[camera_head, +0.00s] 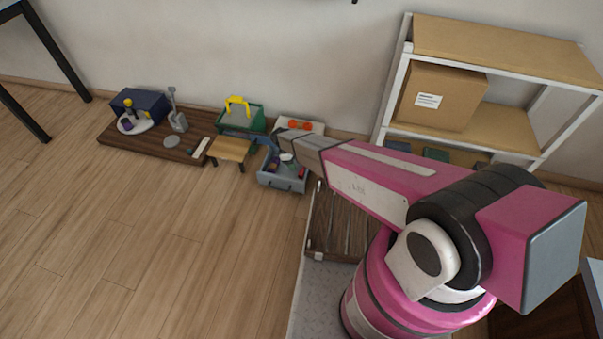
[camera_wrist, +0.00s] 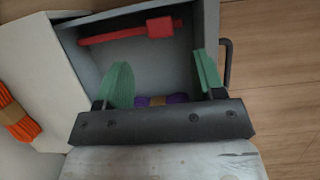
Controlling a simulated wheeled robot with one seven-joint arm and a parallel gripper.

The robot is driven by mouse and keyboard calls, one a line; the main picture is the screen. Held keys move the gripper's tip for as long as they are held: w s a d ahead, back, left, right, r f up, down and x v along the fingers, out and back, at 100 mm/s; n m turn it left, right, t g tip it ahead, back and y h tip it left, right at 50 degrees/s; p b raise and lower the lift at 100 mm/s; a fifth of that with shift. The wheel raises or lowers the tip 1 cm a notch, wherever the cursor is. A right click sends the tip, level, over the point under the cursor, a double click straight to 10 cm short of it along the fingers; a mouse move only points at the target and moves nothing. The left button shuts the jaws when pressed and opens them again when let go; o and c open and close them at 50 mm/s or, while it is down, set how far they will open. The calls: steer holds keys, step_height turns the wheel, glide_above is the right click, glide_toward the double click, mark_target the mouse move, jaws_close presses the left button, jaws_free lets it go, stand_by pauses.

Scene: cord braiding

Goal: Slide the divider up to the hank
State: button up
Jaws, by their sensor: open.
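A grey open-topped drawer (camera_wrist: 218,30) fills the middle of the wrist view; in the head view the same drawer (camera_head: 283,184) sits on the floor. Inside it lies a red bar with a red block on it (camera_wrist: 160,27), along the far side; it may be the divider, but I cannot be sure. A purple hank with a tan band (camera_wrist: 176,99) lies at the near side, partly hidden by my gripper. My gripper (camera_wrist: 162,60) is open, its two green fingers apart over the drawer, with nothing visible between the fingertips.
An orange hank (camera_wrist: 13,117) lies on a pale surface left of the drawer. The drawer has a dark handle (camera_wrist: 227,62) on its right. A small wooden stool (camera_head: 230,149), green caddy (camera_head: 256,118) and dark board (camera_head: 150,146) stand left; a shelf (camera_head: 500,49) stands right. The left floor is clear.

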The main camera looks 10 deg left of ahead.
mark_target(301, 173)
steer(key=x, duration=0.8)
steer(key=shift+f, duration=0.15)
steer(key=shift+c, duration=0.3)
jaws_close()
steer(key=a, duration=0.8)
steer(key=w+a, duration=0.1)
steer(key=a, duration=0.3)
steer(key=shift+o, duration=0.3)
jaws_free()
steer(key=v, duration=1.1)
